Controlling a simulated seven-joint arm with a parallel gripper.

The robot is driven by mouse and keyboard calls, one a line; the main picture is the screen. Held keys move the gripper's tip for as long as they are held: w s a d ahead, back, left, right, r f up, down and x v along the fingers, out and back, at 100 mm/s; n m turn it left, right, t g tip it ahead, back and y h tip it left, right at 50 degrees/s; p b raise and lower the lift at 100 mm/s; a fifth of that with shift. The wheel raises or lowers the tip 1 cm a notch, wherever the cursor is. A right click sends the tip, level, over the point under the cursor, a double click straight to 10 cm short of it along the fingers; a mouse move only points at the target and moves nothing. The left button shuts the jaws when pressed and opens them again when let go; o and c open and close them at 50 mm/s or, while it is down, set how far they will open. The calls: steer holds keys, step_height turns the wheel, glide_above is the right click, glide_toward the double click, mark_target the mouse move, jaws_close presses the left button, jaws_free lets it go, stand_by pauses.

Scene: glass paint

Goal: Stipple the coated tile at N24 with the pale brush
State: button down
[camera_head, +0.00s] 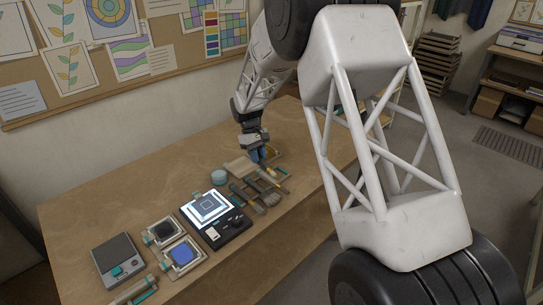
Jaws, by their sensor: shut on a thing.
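A pale square tile with a dark outline (207,207) lies on a lit white panel (226,219) set on a black box. No N24 label is legible at this size. Several brushes and tools (266,193) lie side by side to the right of the panel; I cannot tell for certain which is the pale brush. My gripper (259,157) is beyond the panel, at the far end of the tool row. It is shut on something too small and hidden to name.
Left of the panel are a tray with a dark pad (164,231), a tray with a blue pad (182,255) and a grey device (118,260). A round blue-grey pot (218,176) stands behind the panel. The wooden table (95,213) is bare at back left.

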steer(key=s+a+r+m+t+y, duration=0.1)
steer(key=s+a+r+t+y, duration=0.1)
steer(key=a, duration=0.4)
steer(key=s+a+r+m+t+y, duration=0.1)
steer(key=s+a+r+t+y, duration=0.1)
steer(key=s+a, duration=0.3)
steer(key=s+a+r+m+t+y, duration=0.1)
steer(key=s+a+r+t, duration=0.1)
steer(key=a, duration=0.6)
steer(key=shift+s+a+r+y, duration=0.25)
steer(key=shift+s+r+y, duration=0.25)
steer(key=shift+s, duration=0.4)
steer(key=shift+f, duration=2.4)
steer(key=shift+f, duration=0.65)
steer(key=shift+r, duration=1.2)
steer(key=shift+d, duration=0.1)
